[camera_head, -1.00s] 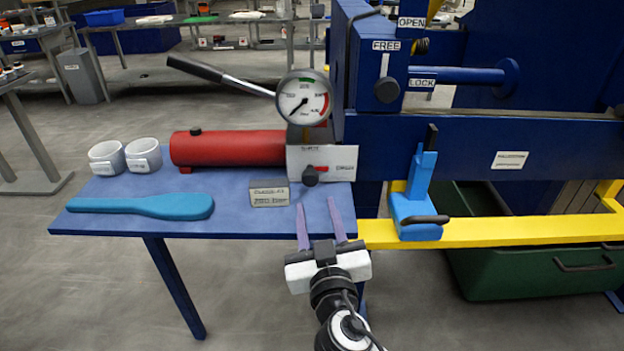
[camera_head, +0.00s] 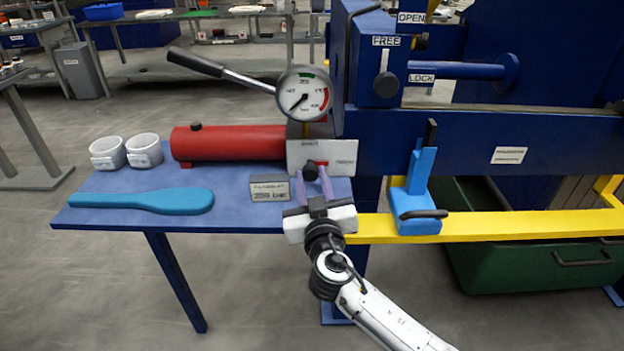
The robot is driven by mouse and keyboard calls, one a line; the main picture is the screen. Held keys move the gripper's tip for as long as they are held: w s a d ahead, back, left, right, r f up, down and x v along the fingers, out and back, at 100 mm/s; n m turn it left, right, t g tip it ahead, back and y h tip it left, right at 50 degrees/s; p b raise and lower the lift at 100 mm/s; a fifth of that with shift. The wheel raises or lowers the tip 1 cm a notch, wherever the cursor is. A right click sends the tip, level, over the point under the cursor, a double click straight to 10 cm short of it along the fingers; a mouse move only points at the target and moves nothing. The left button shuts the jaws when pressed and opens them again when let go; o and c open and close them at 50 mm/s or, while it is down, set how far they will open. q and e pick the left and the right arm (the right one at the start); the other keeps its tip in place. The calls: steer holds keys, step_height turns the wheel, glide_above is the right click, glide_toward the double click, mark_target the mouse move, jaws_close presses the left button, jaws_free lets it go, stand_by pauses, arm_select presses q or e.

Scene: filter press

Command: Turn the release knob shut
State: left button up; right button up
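The release knob (camera_head: 310,172) is a small dark knob on the front of a white labelled plate (camera_head: 338,156) at the right end of the red pump cylinder (camera_head: 240,143). A small red mark shows just above and right of it. My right gripper (camera_head: 311,176) points at the knob from the front, its two purple fingers apart with the tips at either side of the knob. A gap seems to show between fingers and knob; contact cannot be told. The fingers partly hide the knob's lower side. My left gripper is not in view.
A dial gauge (camera_head: 304,94) and a long pump handle (camera_head: 222,72) stand above the plate. A small sign block (camera_head: 269,188), a blue paddle (camera_head: 150,200) and two white cups (camera_head: 144,150) are on the blue table (camera_head: 240,215). A blue clamp (camera_head: 416,195) sits on the yellow rail right.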

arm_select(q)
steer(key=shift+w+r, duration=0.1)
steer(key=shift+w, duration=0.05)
arm_select(e)
steer(key=c, duration=0.4)
